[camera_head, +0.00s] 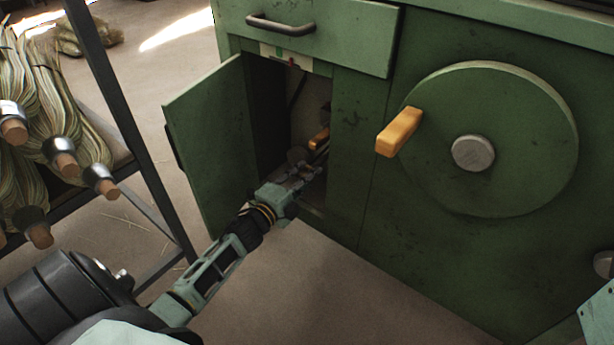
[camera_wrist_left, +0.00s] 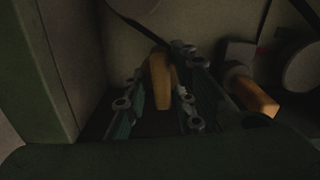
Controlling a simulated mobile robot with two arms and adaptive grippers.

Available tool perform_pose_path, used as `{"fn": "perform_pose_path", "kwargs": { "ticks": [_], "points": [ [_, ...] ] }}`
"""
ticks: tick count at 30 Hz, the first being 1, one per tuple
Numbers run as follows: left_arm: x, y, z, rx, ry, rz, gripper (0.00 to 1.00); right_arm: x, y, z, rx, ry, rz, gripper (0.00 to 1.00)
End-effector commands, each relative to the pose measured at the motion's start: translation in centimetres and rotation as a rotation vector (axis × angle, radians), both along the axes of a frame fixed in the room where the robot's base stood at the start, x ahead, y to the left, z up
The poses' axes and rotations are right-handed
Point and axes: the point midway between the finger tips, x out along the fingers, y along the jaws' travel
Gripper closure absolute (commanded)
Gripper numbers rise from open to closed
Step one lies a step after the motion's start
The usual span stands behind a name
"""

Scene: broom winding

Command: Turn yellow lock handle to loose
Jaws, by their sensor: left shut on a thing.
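The yellow lock handle (camera_wrist_left: 158,80) is inside the open green cabinet (camera_head: 345,150). In the left wrist view it stands between the two fingers of my left gripper (camera_wrist_left: 160,98), which is shut on it. In the head view my left gripper (camera_head: 308,170) reaches through the cabinet doorway, and its fingertips are in shadow. A small orange handle end (camera_head: 320,138) shows just beyond the fingers; I cannot tell which handle it is. My right gripper is not in view.
A second orange-brown handle (camera_wrist_left: 252,97) lies right of the gripper in the wrist view. The open door (camera_head: 210,130) stands left of my arm. A large green wheel (camera_head: 530,140) with an orange crank grip (camera_head: 399,132) is at right. A broom rack (camera_head: 125,105) stands left.

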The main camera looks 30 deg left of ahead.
Motion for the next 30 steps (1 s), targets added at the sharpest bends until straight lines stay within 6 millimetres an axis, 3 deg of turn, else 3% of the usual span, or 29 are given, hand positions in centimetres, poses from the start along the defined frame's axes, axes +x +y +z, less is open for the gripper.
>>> {"fn": "perform_pose_path", "kwargs": {
  "ticks": [10,27,28,30],
  "points": [
    [0.09,0.11,0.34,0.151,-0.02,0.001,1.0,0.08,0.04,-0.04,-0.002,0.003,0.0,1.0],
    [0.09,-0.09,0.4,0.181,-0.024,-0.003,1.0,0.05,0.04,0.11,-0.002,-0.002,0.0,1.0],
    [0.09,-0.1,0.39,0.181,-0.025,-0.004,0.75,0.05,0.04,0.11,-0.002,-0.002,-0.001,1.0],
    [0.09,-0.13,0.38,0.18,-0.024,-0.004,0.69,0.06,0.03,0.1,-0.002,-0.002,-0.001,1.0]
  ]
}}
